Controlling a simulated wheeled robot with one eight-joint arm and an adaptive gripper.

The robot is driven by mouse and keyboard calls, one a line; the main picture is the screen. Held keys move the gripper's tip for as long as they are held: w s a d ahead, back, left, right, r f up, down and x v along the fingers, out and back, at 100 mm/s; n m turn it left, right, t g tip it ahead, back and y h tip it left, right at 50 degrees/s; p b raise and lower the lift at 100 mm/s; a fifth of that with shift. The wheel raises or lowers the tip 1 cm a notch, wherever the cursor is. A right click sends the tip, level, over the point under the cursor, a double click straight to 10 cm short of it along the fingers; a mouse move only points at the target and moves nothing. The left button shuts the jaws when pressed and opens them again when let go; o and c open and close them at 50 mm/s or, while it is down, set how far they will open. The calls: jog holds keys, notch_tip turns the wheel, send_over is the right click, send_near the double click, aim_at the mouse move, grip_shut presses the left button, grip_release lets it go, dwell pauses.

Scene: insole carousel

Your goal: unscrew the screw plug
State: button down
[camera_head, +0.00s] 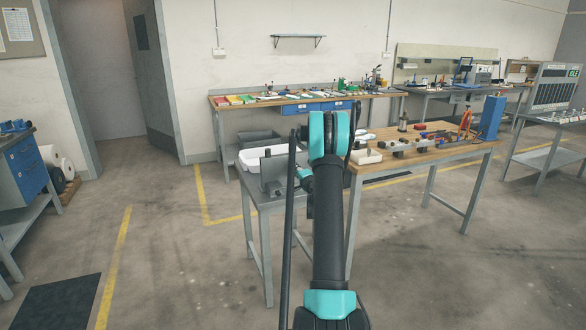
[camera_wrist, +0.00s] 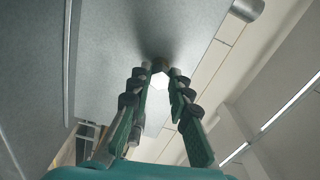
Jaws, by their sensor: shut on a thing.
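In the wrist view, the screw plug (camera_wrist: 161,63) shows as a small brownish round piece against a smooth grey surface (camera_wrist: 115,45). The two green-padded fingers of my gripper (camera_wrist: 160,73) close in on it from both sides, and their tips meet at it. My gripper is shut on the plug. A bright white, roughly six-sided patch (camera_wrist: 158,82) shows between the fingertips; I cannot tell whether it is part of the plug. How far the plug is screwed in is hidden. In the head view my arm hides the gripper and the plug.
In the wrist view a grey metal cylinder (camera_wrist: 247,9) stands out at the top right. In the head view a grey fixture (camera_head: 274,174) and a white tray (camera_head: 263,155) are on a small table left of my arm. A wooden workbench (camera_head: 450,152) with several parts stands to the right.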

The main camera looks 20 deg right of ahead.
jog(key=n, duration=0.4)
jog(key=shift+n, duration=3.1)
jog(key=n, duration=1.2)
jog(key=shift+s, duration=0.1)
jog(key=n, duration=0.6)
